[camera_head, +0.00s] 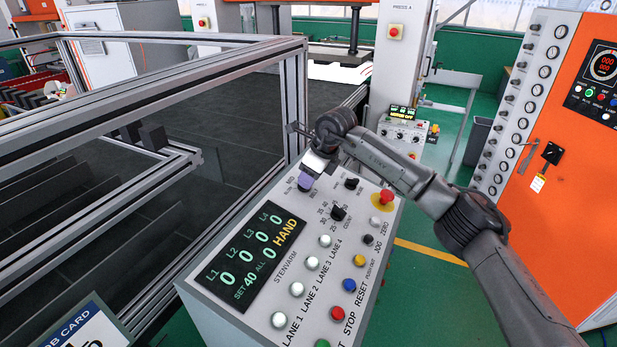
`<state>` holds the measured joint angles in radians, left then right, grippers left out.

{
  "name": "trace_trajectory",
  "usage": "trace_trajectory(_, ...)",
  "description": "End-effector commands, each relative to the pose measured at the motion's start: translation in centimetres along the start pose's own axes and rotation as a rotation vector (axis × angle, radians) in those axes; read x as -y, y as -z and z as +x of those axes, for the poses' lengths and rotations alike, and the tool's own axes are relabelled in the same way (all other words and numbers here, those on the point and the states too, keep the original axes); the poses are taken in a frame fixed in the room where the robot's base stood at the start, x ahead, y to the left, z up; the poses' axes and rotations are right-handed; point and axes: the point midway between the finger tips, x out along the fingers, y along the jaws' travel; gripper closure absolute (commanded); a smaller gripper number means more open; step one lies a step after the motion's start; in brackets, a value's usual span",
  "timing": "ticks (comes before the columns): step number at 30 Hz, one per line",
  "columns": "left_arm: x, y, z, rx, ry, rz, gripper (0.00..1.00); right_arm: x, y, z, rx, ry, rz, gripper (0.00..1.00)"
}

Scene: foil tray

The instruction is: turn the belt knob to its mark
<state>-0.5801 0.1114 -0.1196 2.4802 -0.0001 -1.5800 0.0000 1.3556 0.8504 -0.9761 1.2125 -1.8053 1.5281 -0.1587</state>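The control console (245,322) has a sloped grey top with a dark display reading HAND. A knob by the partly covered word MID, at the console's upper left, is mostly hidden under my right gripper (306,181). I take it for the belt knob; its pointer and mark cannot be read. My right gripper points down at this spot with its fingertips close together, at or just above the panel. Whether they grip the knob is not clear. My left gripper is not in view.
A black count knob (338,213), another black knob (351,183) and a red mushroom button (385,196) sit close by. Several lane, coloured and white buttons fill the lower panel. An aluminium frame (292,100) stands just left of my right wrist. An orange cabinet (570,190) stands right.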

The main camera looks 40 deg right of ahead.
Motion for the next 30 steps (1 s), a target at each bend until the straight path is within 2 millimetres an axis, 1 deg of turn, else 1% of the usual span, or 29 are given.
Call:
trace_trajectory(3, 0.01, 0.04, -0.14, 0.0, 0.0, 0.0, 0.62, 0.0, 0.03, 0.76, -0.002, 0.0, 0.0, 0.62)
trace_trajectory(6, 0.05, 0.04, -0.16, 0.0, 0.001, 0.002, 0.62, 0.0, 0.03, 1.1, -0.001, 0.0, 0.0, 0.62)
trace_trajectory(15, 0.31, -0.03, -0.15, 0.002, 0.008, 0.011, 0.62, -0.01, 0.03, 1.21, -0.001, 0.0, 0.0, 0.62)
trace_trajectory(17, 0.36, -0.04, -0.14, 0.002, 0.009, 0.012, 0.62, -0.01, 0.03, 1.2, -0.001, 0.0, 0.0, 0.67)
trace_trajectory(27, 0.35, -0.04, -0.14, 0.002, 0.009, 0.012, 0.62, -0.01, 0.02, 1.17, -0.001, 0.0, 0.0, 0.99)
trace_trajectory(30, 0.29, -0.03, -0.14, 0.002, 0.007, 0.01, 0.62, -0.02, 0.02, 1.16, 0.0, 0.0, 0.0, 1.0)
